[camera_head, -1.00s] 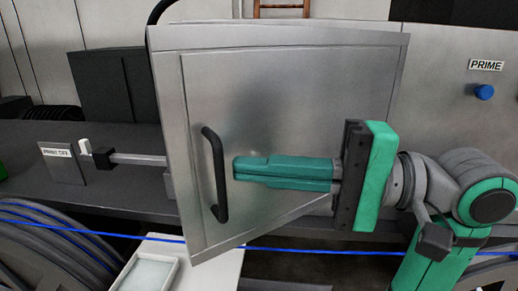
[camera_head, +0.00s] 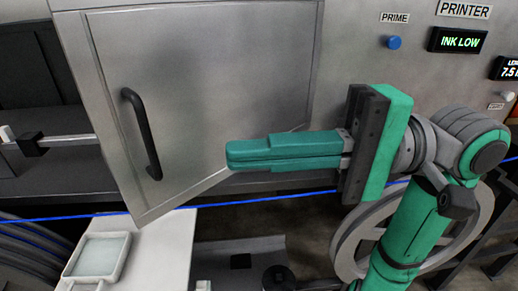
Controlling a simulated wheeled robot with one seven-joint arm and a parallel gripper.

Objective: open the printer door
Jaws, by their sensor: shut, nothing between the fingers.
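The printer door (camera_head: 205,85) is a grey metal panel that stands out at an angle from the printer's front (camera_head: 350,60). Its black bar handle (camera_head: 142,133) is upright on the left side of the door. My gripper (camera_head: 229,155) is shut and empty, its green fingers pointing left. It is in front of the door's lower right part, to the right of the handle and apart from it. I cannot tell whether the fingers touch the door panel. The door's inner side is hidden.
A blue cable (camera_head: 265,201) runs across below the door. A white table (camera_head: 165,245) with a tray (camera_head: 98,256) stands at lower left. A blue PRIME button (camera_head: 394,42) and an INK LOW display (camera_head: 459,40) are at upper right. A wheel-like reel (camera_head: 348,245) stands behind my arm.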

